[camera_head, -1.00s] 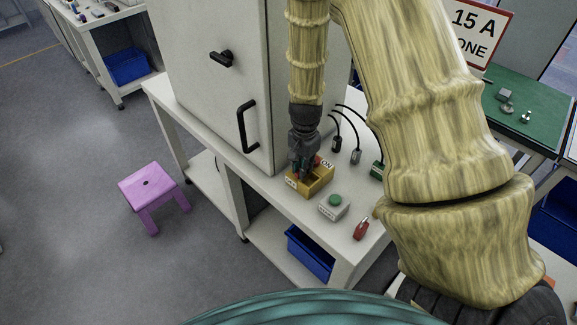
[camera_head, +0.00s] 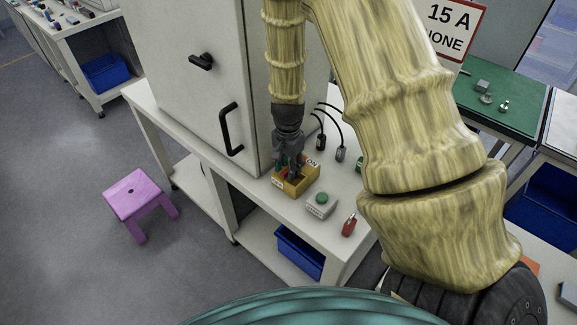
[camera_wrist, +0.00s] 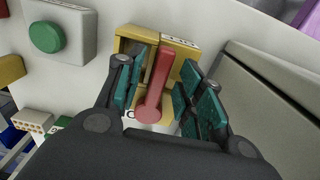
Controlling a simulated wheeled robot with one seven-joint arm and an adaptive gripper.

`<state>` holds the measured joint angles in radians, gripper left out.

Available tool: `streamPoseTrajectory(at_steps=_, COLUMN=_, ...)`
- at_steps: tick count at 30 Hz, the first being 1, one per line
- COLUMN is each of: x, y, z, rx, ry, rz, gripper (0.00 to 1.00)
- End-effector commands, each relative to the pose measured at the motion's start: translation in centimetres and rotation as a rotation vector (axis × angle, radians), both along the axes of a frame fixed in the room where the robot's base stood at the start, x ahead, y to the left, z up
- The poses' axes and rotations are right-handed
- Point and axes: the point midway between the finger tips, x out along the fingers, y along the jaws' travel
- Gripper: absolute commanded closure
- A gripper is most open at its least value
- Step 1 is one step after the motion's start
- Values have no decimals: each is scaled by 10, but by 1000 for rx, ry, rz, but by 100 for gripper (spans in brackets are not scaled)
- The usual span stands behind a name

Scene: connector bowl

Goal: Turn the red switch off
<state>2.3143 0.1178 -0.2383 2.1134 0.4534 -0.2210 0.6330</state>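The red switch (camera_wrist: 156,85) is a lever with a round end, set in a yellow box (camera_wrist: 130,45). In the wrist view the lever stands between the two teal-padded fingers of my gripper (camera_wrist: 170,95), with gaps showing on both sides. My gripper is open and points down at the box. In the head view the yellow box (camera_head: 305,184) sits on the white bench, with an ON label at its far right end and another label at its near left end. My gripper (camera_head: 289,168) is over it there and hides most of the lever.
A grey box with a green button (camera_head: 321,204) and a red padlock-like item (camera_head: 349,225) stand right of the yellow box. A tall grey cabinet (camera_head: 200,90) rises close to the left. A pink stool (camera_head: 138,195) is on the floor.

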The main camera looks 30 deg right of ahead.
Motion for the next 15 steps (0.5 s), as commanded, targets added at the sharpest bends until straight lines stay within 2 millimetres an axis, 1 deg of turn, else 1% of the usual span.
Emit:
streamPoseTrajectory(at_steps=4, x=1, y=0, z=7, rx=-1, ry=-1, rz=1, gripper=62)
streamPoseTrajectory(at_steps=8, x=1, y=0, z=22, rx=0, ry=-2, rz=1, gripper=62)
streamPoseTrajectory(at_steps=15, x=1, y=-1, z=61, rx=-1, ry=-3, rz=1, gripper=62)
